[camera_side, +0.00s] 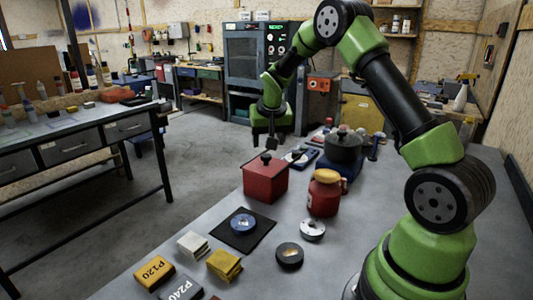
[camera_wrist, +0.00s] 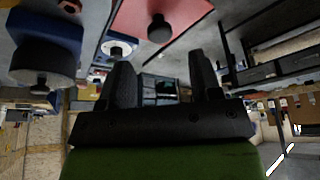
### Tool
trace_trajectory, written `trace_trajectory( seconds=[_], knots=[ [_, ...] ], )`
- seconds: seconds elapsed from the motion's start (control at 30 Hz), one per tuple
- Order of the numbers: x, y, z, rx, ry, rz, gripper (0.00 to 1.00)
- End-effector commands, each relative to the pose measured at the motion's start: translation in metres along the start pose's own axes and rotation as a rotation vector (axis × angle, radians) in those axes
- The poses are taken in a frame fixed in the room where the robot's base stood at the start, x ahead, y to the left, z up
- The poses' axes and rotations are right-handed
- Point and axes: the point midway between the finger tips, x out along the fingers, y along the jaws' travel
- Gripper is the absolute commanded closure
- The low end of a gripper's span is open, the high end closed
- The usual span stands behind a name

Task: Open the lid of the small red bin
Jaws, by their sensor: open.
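The small red bin (camera_side: 264,185) stands on the grey work surface, with a dark knob (camera_side: 266,157) on top of its red lid (camera_side: 257,164). The lid looks shut. My gripper (camera_side: 271,142) points down just above the knob and looks apart from it in the side view. In the wrist view, the red lid (camera_wrist: 184,10) and its dark knob (camera_wrist: 159,29) show at the top edge, beyond the fingertips. My gripper (camera_wrist: 163,62) is open there, with nothing between its two fingers.
A dark pot (camera_side: 343,148) stands behind right of the bin, and a red jar with a yellow lid (camera_side: 324,192) at its right.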

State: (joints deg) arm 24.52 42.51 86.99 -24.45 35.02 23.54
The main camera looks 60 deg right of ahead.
Motion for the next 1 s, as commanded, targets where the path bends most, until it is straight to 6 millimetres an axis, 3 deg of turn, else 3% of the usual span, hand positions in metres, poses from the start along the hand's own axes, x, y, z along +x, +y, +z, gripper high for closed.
trace_trajectory(
  seconds=[0.1, 0.3, 0.7, 0.97, 1.0],
  knots=[
    [0.024, 0.0, 0.001, 0.0, -0.004, 0.001, 0.42],
    [0.05, 0.0, 0.0, 0.001, -0.001, 0.0, 0.42],
    [0.059, 0.0, 0.0, 0.0, 0.0, -0.001, 0.42],
    [0.058, 0.0, 0.0, 0.0, 0.0, -0.001, 0.99],
    [0.058, 0.0, 0.0, 0.0, 0.0, -0.001, 1.0]
  ],
)
